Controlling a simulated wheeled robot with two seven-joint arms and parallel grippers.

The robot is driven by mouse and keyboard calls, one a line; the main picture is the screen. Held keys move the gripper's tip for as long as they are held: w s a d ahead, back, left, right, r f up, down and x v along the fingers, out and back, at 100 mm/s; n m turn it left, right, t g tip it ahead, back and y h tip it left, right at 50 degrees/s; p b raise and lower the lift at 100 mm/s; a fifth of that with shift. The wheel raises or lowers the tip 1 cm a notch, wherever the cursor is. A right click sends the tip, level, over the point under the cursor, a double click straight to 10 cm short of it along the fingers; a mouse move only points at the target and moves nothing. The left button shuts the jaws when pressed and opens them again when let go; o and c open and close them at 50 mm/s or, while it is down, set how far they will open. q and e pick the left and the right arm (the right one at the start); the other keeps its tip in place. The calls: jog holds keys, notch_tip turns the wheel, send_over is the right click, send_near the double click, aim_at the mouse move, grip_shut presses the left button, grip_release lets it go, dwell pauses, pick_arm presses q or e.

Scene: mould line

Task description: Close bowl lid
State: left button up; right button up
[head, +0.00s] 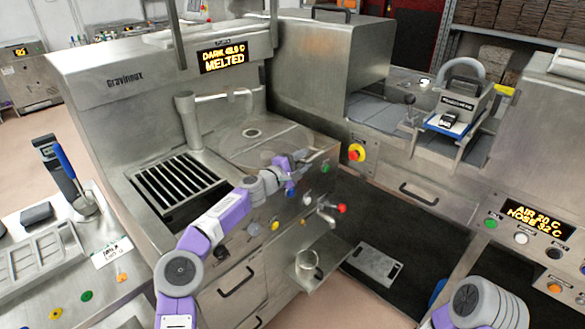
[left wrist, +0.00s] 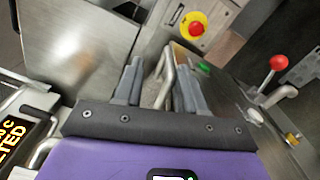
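The round steel bowl lid (head: 255,142) lies on top of the steel machine, with a seam across it and a small round fitting near its middle. Its surface looks level in the head view. My left gripper (head: 295,162) is at the lid's front right edge. In the left wrist view, a bent metal bar handle (left wrist: 168,72) stands between the two fingers of my left gripper (left wrist: 157,82). The fingers are apart, and the bar looks nearer the right finger; contact is unclear. My right gripper is out of view; only part of my right arm shows at the lower right.
A steel spout (head: 188,120) and a slotted grate (head: 178,185) are left of the lid. A red-handled tap (head: 330,208) is below the gripper, above a shelf with a glass jar (head: 308,262). A red emergency button (head: 356,152) is to the right.

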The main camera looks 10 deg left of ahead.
pick_arm(q)
jog(key=v, duration=0.6)
jog(key=shift+b, duration=0.45)
jog(key=shift+a, duration=0.1)
